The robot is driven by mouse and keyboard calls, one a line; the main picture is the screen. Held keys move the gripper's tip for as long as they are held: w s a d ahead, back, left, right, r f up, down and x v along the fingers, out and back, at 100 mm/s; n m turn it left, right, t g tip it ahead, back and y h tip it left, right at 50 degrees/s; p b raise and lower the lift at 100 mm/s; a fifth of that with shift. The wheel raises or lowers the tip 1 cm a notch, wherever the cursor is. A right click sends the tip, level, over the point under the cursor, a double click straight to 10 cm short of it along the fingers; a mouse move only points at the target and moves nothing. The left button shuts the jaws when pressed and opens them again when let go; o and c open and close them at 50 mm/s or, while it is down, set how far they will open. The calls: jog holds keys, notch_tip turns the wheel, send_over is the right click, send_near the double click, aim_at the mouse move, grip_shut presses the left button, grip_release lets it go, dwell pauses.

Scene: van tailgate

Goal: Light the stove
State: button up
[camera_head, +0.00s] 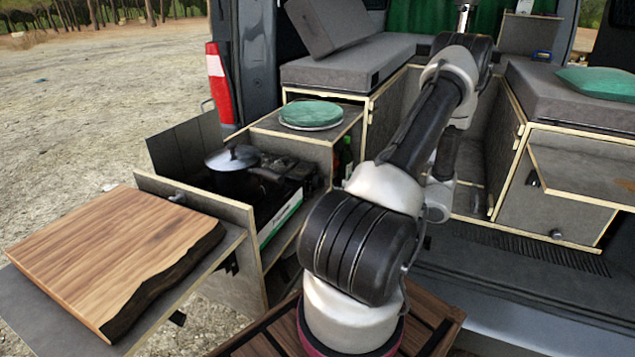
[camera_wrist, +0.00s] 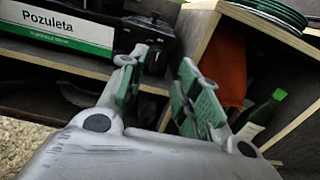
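The stove (camera_head: 306,173) is a black unit in the pulled-out drawer, left of my arm. A dark pot with a lid (camera_head: 233,160) stands on it. In the wrist view, part of the black stove (camera_wrist: 150,36) shows at the top, beside a white and green "Pozuleta" panel (camera_wrist: 58,32). Its knob and any flame cannot be made out. My gripper (camera_wrist: 164,62) is open and empty, its two green-padded fingers apart, below and in front of the stove in the picture. My arm hides the gripper in the head view.
A wooden board (camera_head: 115,255) lies on a fold-out shelf at the left. A green plate stack (camera_head: 311,114) sits on the cabinet behind the stove. A green bottle (camera_wrist: 262,110) and an orange item (camera_wrist: 224,65) stand in the compartment right of my fingers, past a wooden divider (camera_wrist: 192,45).

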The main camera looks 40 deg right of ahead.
aim_at(324, 178)
jog(key=x, duration=0.7)
jog(key=shift+w+a, duration=0.25)
jog(key=shift+w, duration=0.05)
grip_shut()
